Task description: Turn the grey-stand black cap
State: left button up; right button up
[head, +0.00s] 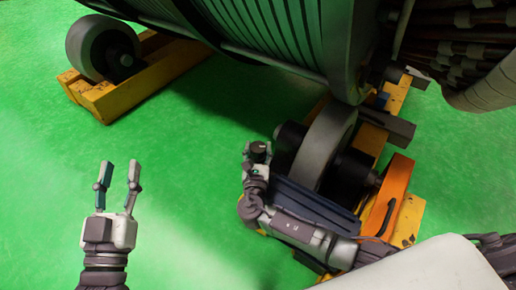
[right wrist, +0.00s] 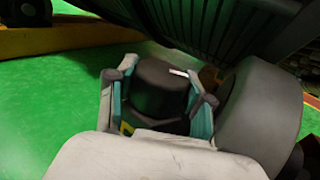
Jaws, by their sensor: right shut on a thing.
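The black cap (right wrist: 160,88) sits between the two fingers of my right gripper (right wrist: 158,105) in the right wrist view, with a short white mark on its top edge. My right gripper is shut on it, one finger on each side. In the head view my right gripper (head: 257,163) is at the left side of the grey roller (head: 325,145), and the cap is small and dark there. What the cap is mounted on is mostly hidden by the gripper. My left gripper (head: 117,187) is open and empty over the green floor.
A large ribbed stator (head: 265,35) hangs over the top of the head view. Another grey wheel (head: 88,48) stands on a yellow frame (head: 135,85) at the upper left. Orange and yellow frame parts (head: 395,195) lie right of my right arm.

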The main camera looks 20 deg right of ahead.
dwell(0.3)
jog(key=o, duration=1.2)
jog(key=shift+s, duration=0.1)
jog(key=v, duration=1.1)
jog(key=shift+s+a, duration=0.2)
jog(key=shift+s, duration=0.15)
